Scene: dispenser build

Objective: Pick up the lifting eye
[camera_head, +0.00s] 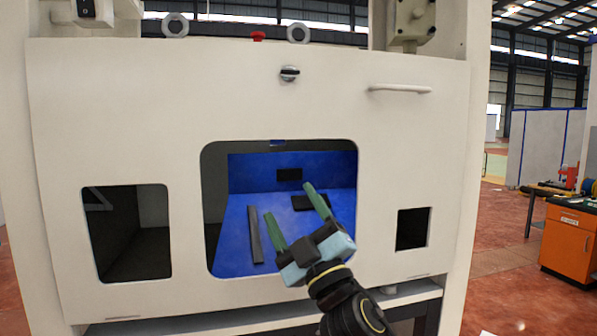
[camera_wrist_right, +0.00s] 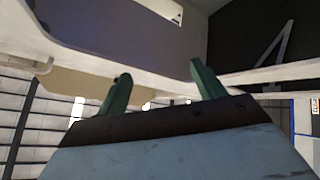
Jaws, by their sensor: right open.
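Two grey ring-shaped lifting eyes stand on the top edge of the white machine panel in the head view. One lifting eye (camera_head: 175,25) is at the left, the other lifting eye (camera_head: 299,33) nearer the middle. My right gripper (camera_head: 288,201) is open and empty, well below both, in front of the large window opening. Its two green fingers point up and are apart. They also show in the right wrist view (camera_wrist_right: 160,72), where no lifting eye can be made out. My left gripper is not in view.
The white panel (camera_head: 120,110) has a dark knob (camera_head: 289,73) and a handle (camera_head: 400,89). A red button (camera_head: 258,36) sits between the eyes. Behind the window is a blue tray (camera_head: 235,235) with dark bars. An orange cabinet (camera_head: 568,243) stands far right.

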